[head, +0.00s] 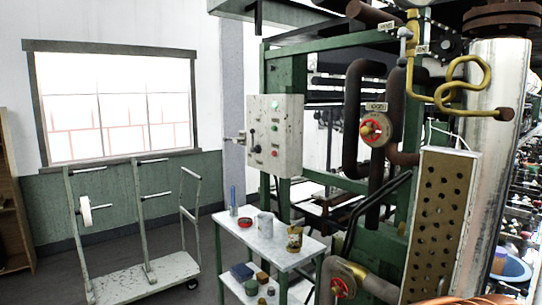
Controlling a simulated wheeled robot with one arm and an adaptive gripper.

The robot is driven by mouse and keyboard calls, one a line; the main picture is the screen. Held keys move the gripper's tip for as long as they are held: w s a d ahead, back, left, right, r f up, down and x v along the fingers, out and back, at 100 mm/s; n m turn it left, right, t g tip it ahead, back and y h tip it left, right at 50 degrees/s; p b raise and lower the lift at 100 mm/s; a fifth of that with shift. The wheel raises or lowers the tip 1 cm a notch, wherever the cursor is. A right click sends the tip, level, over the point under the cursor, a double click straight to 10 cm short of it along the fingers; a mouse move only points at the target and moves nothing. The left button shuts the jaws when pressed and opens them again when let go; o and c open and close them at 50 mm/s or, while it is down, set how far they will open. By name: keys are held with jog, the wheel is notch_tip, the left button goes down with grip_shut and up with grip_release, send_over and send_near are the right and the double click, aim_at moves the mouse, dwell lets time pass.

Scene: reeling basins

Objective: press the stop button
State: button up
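A pale grey control box (275,135) with worn, speckled paint is fixed to the green machine frame, a little left of the picture's middle. Its face carries small green buttons or lamps, a small red button (275,153) low on the right side, and a dark lever on the left side. Labels are too small to read, so I cannot tell for sure which is the stop button. A small metal handle sticks out of the box's left side. My gripper does not show in the head view.
A small two-shelf table (262,240) with cans, a red roll and a blue bottle stands below the box. A grey trolley (145,277) stands at the left. Dark pipes with red valve wheels (371,130) and a perforated panel (441,218) fill the right. Some floor shows between trolley and table.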

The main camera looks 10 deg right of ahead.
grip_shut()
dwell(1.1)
